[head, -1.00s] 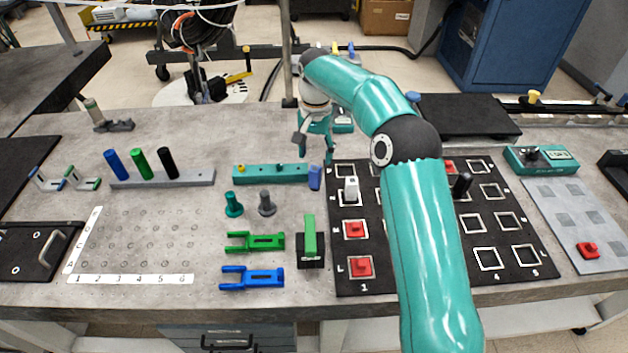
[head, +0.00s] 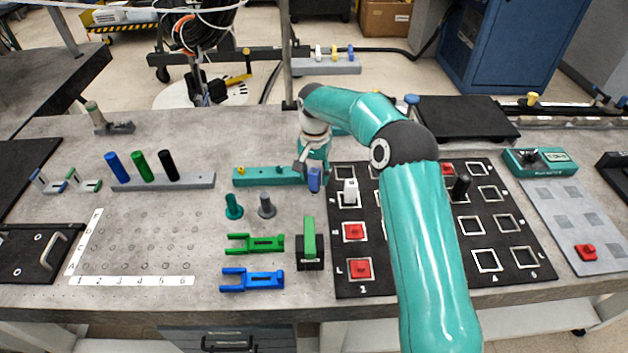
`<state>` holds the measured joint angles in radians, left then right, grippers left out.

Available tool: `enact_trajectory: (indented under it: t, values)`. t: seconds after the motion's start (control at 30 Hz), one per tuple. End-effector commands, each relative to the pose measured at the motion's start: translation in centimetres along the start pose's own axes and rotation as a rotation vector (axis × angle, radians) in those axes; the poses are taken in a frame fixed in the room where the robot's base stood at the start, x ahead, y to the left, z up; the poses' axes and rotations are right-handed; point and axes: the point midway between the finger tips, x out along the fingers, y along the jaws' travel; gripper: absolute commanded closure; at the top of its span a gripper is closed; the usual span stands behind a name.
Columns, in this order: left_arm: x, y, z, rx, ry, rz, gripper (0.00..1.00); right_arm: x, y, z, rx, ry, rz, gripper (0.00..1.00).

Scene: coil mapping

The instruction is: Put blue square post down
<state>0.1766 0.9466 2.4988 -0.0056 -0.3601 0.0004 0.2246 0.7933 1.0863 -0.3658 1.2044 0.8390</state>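The blue post (head: 314,181) is a short blue block at the right end of the teal rail (head: 270,176). I cannot tell whether it sits in the rail or just beside it. My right gripper (head: 312,169) points down directly over the post, with its fingers at the post's top. My view of the fingers is small and partly blocked, so I cannot tell whether they grip it. My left gripper is not in view.
A black board (head: 345,283) with white square outlines, red blocks (head: 354,231) and a white post (head: 350,191) lies to the right. A grey rack (head: 190,181) holds cylinders at left.

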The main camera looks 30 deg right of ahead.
Motion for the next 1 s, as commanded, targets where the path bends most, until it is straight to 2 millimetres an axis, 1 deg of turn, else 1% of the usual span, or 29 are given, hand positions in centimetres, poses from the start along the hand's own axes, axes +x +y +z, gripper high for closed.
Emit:
enact_trajectory:
  t: [0.03,0.23,0.27,0.57,0.73,0.87,1.0]
  values:
    - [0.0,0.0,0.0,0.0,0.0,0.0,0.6,0.0,0.0,0.0,0.0,0.0,0.0,0.65]
    - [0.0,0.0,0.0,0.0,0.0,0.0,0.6,0.0,0.0,0.0,-0.001,0.0,0.0,0.98]
    - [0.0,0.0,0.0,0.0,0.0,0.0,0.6,0.0,0.0,0.0,-0.001,0.0,0.0,1.0]
    - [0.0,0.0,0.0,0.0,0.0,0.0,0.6,-0.1,-0.1,0.0,-0.001,0.001,-0.001,1.0]
    - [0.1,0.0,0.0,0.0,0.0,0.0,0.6,-0.8,-0.2,0.0,-0.002,0.003,-0.002,1.0]
    - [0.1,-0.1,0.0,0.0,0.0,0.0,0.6,-2.1,-0.2,0.0,-0.002,0.004,-0.003,1.0]
    - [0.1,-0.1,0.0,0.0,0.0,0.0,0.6,-4.6,-0.2,-0.1,-0.001,0.005,-0.005,1.0]
